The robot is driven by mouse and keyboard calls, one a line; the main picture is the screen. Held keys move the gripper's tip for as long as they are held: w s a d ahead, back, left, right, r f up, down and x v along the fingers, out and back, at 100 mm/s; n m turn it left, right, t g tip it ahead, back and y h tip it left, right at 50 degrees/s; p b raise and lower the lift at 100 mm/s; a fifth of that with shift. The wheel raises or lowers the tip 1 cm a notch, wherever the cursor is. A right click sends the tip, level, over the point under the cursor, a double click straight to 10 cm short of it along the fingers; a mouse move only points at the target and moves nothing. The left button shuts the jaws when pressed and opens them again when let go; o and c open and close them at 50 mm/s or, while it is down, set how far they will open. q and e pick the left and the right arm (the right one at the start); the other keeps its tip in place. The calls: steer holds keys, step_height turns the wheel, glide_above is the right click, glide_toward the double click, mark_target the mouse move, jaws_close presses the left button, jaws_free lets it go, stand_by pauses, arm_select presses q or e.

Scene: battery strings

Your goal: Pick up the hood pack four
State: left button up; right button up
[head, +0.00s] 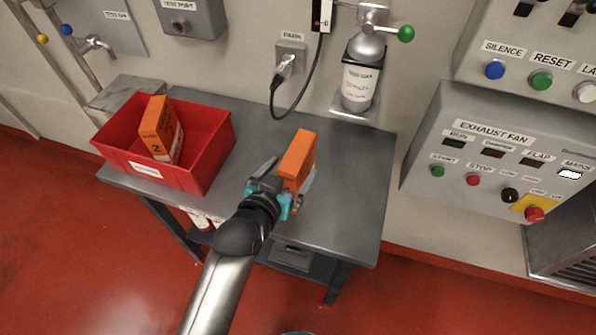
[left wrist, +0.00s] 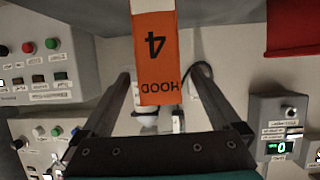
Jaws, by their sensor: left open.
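The hood pack four (head: 299,157) is an orange box with a white lower part, standing on the grey table (head: 350,160). It also shows in the left wrist view (left wrist: 158,60), with "HOOD 4" upside down on its orange face. My left gripper (head: 293,166) is open around the pack's line, with one finger on each side. In the left wrist view, gaps show between the pack and both fingers. Part of the pack is hidden behind the gripper in the head view.
A red bin (head: 210,160) at the table's left holds another orange pack (head: 157,130), marked 2. A bottle (head: 361,82) in a wall holder and a hanging cable (head: 300,108) are behind the table. An exhaust fan panel (head: 480,150) is at right. The table's right part is clear.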

arm_select(q)
steer(key=shift+b+x, duration=0.3)
steer(key=shift+x, duration=2.2)
steer(key=shift+f, duration=0.1)
steer(key=shift+c, duration=0.2)
jaws_close()
